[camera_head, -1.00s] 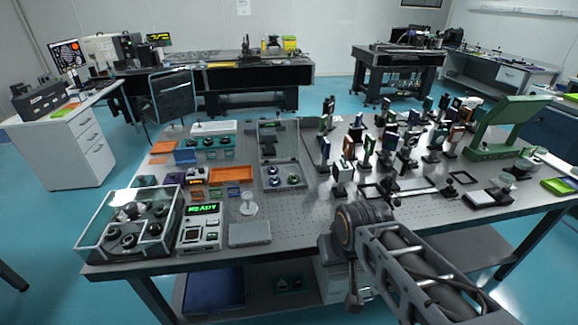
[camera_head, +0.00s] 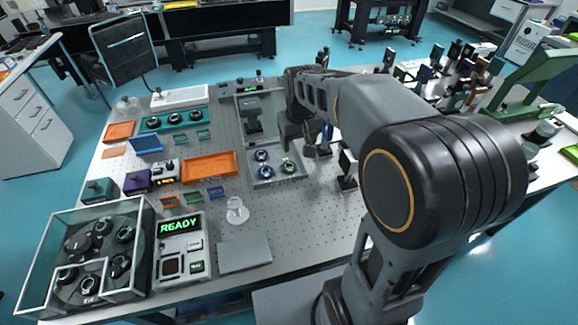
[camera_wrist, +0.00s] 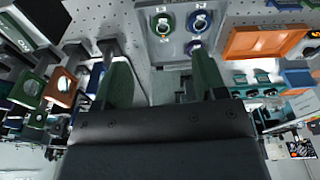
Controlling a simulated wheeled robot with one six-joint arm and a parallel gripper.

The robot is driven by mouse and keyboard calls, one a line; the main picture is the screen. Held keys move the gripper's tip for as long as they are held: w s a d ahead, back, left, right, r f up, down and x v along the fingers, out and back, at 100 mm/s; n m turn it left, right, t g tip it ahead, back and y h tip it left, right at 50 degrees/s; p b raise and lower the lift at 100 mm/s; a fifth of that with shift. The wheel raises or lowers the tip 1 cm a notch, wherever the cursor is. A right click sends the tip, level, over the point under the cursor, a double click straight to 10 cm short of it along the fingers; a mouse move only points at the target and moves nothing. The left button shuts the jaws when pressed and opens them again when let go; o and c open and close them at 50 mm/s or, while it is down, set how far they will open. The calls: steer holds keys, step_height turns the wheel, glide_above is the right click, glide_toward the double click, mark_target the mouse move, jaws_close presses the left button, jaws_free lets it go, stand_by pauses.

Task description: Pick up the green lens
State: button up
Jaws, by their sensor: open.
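The green lens (camera_head: 289,167), a small green-ringed round mount, sits at the right of a grey tray (camera_head: 262,182) on the optical table. In the wrist view the green lens (camera_wrist: 163,24) is at the top, beyond the fingertips and apart from them. A blue-ringed lens (camera_wrist: 199,22) and a purple-ringed lens (camera_wrist: 193,46) sit close to it in the same tray. My gripper (camera_wrist: 164,72) is open, with nothing visible between its fingers. In the head view my arm partly hides the gripper, which is just behind and above the tray.
An orange bin (camera_head: 209,167) stands left of the tray. Upright optics mounts crowd the table to the right; one mount (camera_head: 347,170) stands close to the tray. A round white stand (camera_head: 237,211) and a grey plate (camera_head: 244,254) lie nearer. Bare perforated table shows in front of the tray.

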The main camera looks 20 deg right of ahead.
steer(key=w+f+g, duration=0.1)
steer(key=w+f, duration=0.3)
steer(key=w, duration=0.4)
glide_above(289, 166)
steer(key=shift+n+g, duration=0.3)
step_height(289, 166, down, 9)
steer(key=shift+w+r+p, duration=0.1)
steer(key=shift+r+p, duration=0.05)
steer(key=shift+p, duration=0.2)
steer(key=shift+f+p, duration=0.6)
steer(key=shift+f, duration=2.4)
steer(key=c, duration=0.7)
steer(key=shift+r, duration=0.1)
